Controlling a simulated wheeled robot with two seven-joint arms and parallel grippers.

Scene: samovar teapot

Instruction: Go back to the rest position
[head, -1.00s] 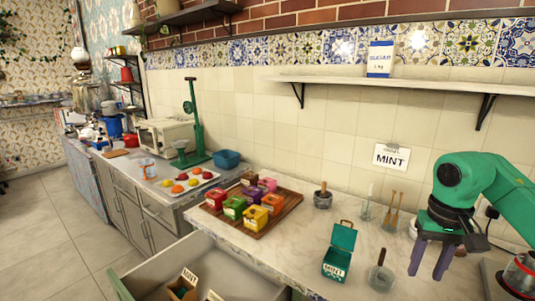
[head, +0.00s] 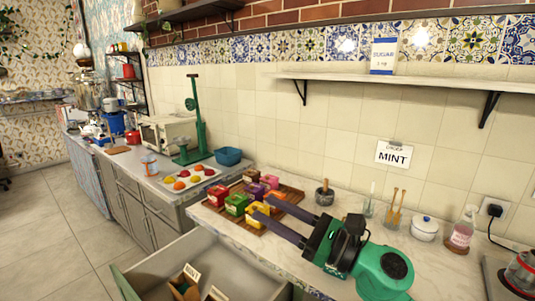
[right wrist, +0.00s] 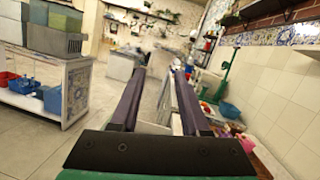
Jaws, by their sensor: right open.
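My right gripper (head: 265,206) reaches in from the lower right of the head view, in front of the worktop. Its two dark fingers point left, apart and with nothing between them, and their tips overlap the coloured boxes in the picture. In the right wrist view the open fingers (right wrist: 158,95) frame the room and the counter run, with nothing held. My left gripper is not in the head view.
Coloured boxes stand on a wooden board (head: 232,222). A mortar (head: 324,196), a white jar (head: 424,229) and a soap bottle (head: 461,232) stand along the wall. An open drawer (head: 150,267) juts out below. The floor (head: 55,240) at left is clear.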

